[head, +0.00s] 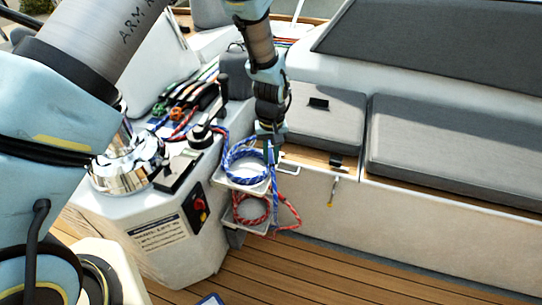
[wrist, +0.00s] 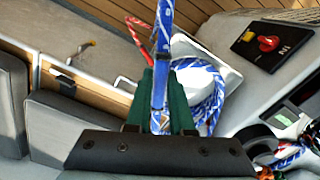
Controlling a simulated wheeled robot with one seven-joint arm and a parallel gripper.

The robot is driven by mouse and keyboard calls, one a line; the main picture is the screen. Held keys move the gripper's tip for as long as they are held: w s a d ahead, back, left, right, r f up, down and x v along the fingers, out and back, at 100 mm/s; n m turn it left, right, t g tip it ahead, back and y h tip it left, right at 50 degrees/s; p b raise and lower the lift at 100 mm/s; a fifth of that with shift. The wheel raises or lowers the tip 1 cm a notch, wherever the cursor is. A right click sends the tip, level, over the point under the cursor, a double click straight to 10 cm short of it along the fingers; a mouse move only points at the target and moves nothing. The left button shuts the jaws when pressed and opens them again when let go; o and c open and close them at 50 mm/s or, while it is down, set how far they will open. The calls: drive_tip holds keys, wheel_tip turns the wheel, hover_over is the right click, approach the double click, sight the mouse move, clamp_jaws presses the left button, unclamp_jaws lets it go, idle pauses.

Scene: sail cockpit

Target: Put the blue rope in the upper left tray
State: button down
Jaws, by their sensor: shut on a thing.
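The blue rope (head: 243,162) is a blue-and-white coil lying in and over the upper white tray (head: 228,184) on the side of the console. One strand rises to my gripper (head: 271,146) and hangs down past the tray's right side. In the wrist view my green gripper fingers (wrist: 161,105) are shut on that blue strand (wrist: 162,58). The rest of the coil (wrist: 205,84) lies beside the fingers, over the white tray (wrist: 222,52). The gripper is just above the tray's right edge.
A lower tray (head: 241,226) holds a red rope (head: 252,207), with a strand hanging out to the right. A red switch (head: 199,204) and a chrome winch (head: 127,166) are on the console. Grey bench cushions (head: 440,145) lie to the right. The wooden deck (head: 330,275) is mostly clear.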

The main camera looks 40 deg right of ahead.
drive_tip(key=shift+c, duration=1.2)
unclamp_jaws()
drive_tip(key=shift+r+p, duration=2.9)
drive_tip(key=shift+r, duration=1.65)
